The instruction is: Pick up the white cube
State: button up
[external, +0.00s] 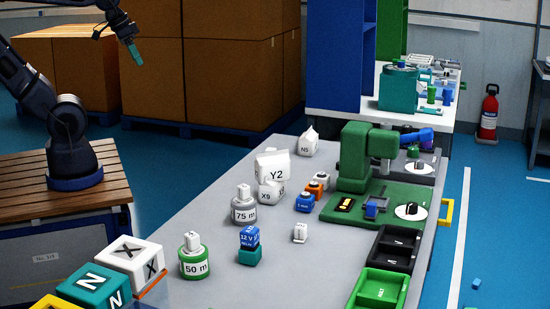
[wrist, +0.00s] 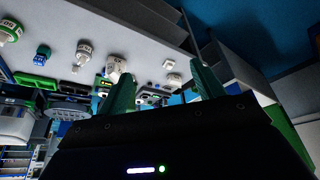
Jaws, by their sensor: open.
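A white cube (external: 132,262) marked X sits at the near left end of the grey table, beside a teal cube (external: 95,287) marked N. A smaller white block (external: 300,233) stands mid-table; I cannot tell for certain which one the task means. My gripper (external: 136,54) is raised at the upper left, in front of the cardboard boxes, far from both. In the wrist view my gripper (wrist: 163,86) shows two teal fingers spread apart with nothing between them. The cube marked X cannot be made out in the wrist view.
The grey table (external: 235,288) holds white bags marked Y2 (external: 272,166), a weight marked 75 m (external: 244,207), a weight marked 50 m (external: 194,258), and a blue block on a teal one (external: 249,245). A green machine (external: 368,160) and black and green bins line the right edge.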

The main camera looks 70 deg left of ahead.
jog(key=shift+w, duration=0.1)
jog(key=m+h, duration=0.4)
jog(key=m, duration=0.5)
send_over(320, 173)
jog(key=s+a, duration=0.4)
notch_tip(320, 173, down, 29)
jog(key=x, duration=0.6)
jog(key=shift+s+f, duration=0.1)
jog(key=shift+d+x, duration=0.15)
jog(key=shift+x, duration=1.2)
jog(key=shift+d+x, duration=0.15)
jog(key=shift+x, duration=1.25)
jog(key=shift+r, duration=0.2)
jog(key=shift+c, duration=0.2)
